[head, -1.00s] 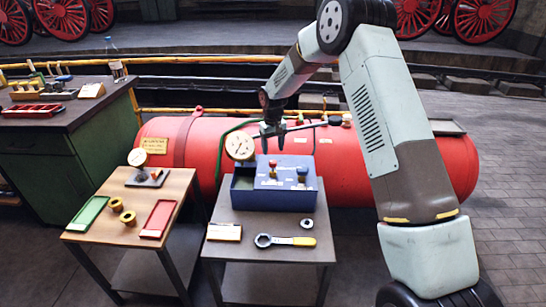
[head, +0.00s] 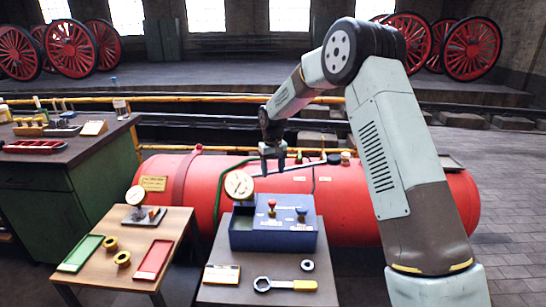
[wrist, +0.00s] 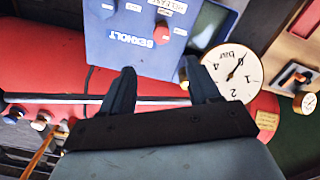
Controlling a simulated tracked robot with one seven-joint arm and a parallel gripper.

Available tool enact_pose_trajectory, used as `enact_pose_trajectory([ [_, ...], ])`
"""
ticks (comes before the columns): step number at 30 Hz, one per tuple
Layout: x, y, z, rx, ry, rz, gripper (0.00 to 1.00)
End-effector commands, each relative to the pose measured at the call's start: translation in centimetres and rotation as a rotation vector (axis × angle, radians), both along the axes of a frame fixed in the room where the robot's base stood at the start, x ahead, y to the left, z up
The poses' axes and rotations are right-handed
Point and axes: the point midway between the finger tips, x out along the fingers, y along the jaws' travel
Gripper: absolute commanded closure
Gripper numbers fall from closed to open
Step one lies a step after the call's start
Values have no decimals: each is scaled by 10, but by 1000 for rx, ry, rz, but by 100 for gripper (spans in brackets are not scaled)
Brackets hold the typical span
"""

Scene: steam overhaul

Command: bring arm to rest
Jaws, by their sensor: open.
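My gripper (head: 273,163) is open and empty, pointing down above the red tank (head: 340,205), behind the blue box (head: 272,238). In the wrist view its two dark fingers (wrist: 160,88) stand apart with nothing between them. The blue box, with a red knob (head: 271,203) and a blue knob (head: 301,210) on top, stands on the small table and also shows beyond the fingers in the wrist view (wrist: 130,55). A round gauge (head: 239,184) stands beside the box on its left, close to the right finger in the wrist view (wrist: 229,75).
A yellow-handled wrench (head: 290,285), a nut (head: 307,265) and a label card (head: 221,274) lie before the box. The left table holds a green tray (head: 80,253), a red tray (head: 153,260), two brass rings (head: 110,245) and another gauge (head: 136,196). A yellow rail (head: 200,149) runs behind the tank.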

Motion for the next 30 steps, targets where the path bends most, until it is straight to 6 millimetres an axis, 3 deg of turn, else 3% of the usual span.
enact_pose_trajectory([
  [5, -16, -21, 44, -1, -37, -20, 39],
  [14, -64, -69, 128, -3, -111, -73, 39],
  [21, -113, -107, 181, 0, -168, -122, 39],
  [30, -184, -150, 232, 9, -240, -186, 39],
])
